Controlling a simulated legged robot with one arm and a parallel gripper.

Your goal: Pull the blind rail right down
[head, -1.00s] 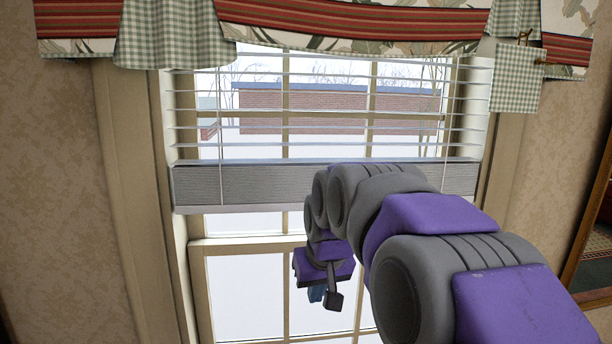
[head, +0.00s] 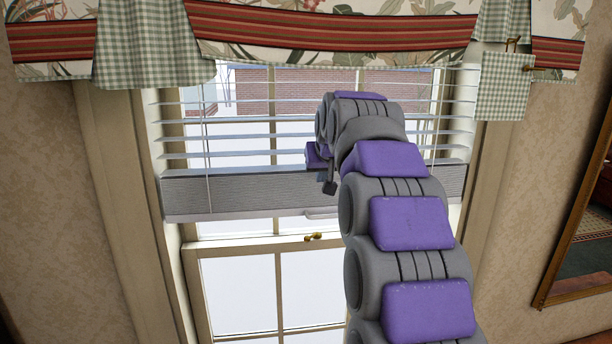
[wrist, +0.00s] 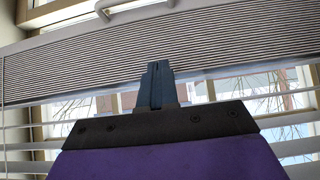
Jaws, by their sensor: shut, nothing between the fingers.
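The blind rail (head: 235,213) is the pale bar under a stack of grey slats (head: 250,190), across the upper part of the window. A white handle (head: 322,214) sits at the rail's lower edge; in the wrist view the handle (wrist: 130,12) is at the top, beyond my fingertips. My gripper (wrist: 158,66) is shut and empty, its dark fingers together in front of the slat stack. The fingers are apart from the handle. In the head view my wrist hides part of the stack, and I cannot tell whether the fingers touch it.
Spread slats (head: 215,125) hang above the stack, with a cord (head: 208,150) at the left. A brass latch (head: 313,237) is on the sash below. A floral and checked valance (head: 330,35) hangs above. A framed mirror (head: 585,235) is at the right.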

